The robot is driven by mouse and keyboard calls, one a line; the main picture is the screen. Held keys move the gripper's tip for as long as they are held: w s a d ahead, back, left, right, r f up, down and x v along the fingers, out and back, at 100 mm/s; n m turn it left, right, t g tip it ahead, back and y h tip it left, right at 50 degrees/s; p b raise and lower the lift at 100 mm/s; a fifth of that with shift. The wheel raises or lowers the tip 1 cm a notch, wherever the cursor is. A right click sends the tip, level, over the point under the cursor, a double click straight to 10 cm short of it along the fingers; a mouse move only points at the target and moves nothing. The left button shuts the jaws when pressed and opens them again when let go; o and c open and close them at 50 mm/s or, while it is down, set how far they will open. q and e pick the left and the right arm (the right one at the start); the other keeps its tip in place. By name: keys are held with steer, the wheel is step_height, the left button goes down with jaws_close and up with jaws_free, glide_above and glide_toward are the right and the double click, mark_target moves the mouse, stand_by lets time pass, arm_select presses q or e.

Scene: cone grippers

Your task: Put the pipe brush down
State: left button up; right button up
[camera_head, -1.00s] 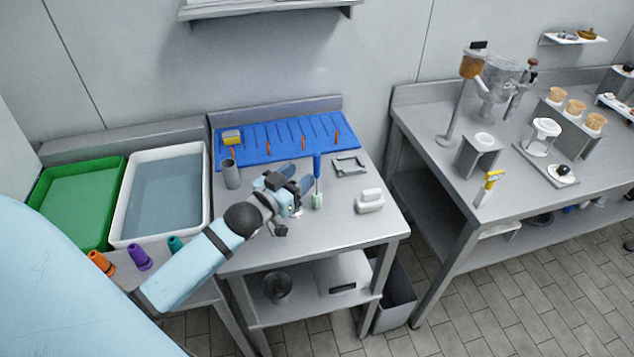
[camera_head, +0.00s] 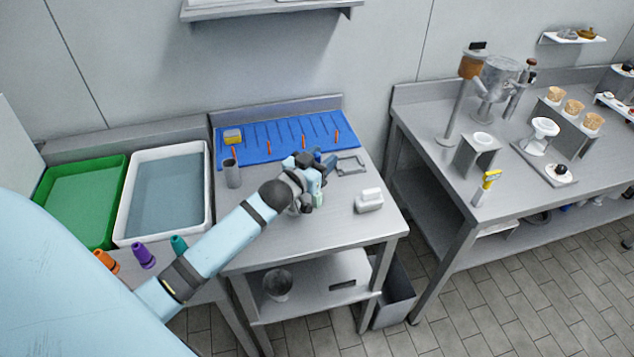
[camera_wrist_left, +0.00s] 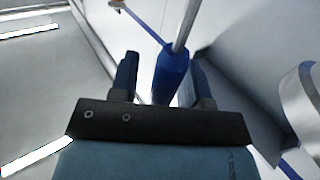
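The pipe brush has a blue handle and a thin metal rod. In the left wrist view its blue handle (camera_wrist_left: 171,75) lies between the two fingers of my left gripper (camera_wrist_left: 163,82). The handle is close to the right-hand finger, with a gap to the left-hand one, so the gripper looks open around it. In the head view my left gripper (camera_head: 314,162) is over the back right of the small steel table (camera_head: 335,225) and hides most of the brush. A pale green part of the brush (camera_head: 318,197) shows just below the gripper. My right gripper is not in view.
A blue mat (camera_head: 265,137) with a yellow sponge (camera_head: 232,136) lies behind. A grey cup (camera_head: 232,174) stands left, a metal frame (camera_head: 350,165) and a white block (camera_head: 369,200) right. The table's front is clear. Green (camera_head: 42,200) and white (camera_head: 208,205) tubs stand left.

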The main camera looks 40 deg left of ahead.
arm_select(q)
jaws_close()
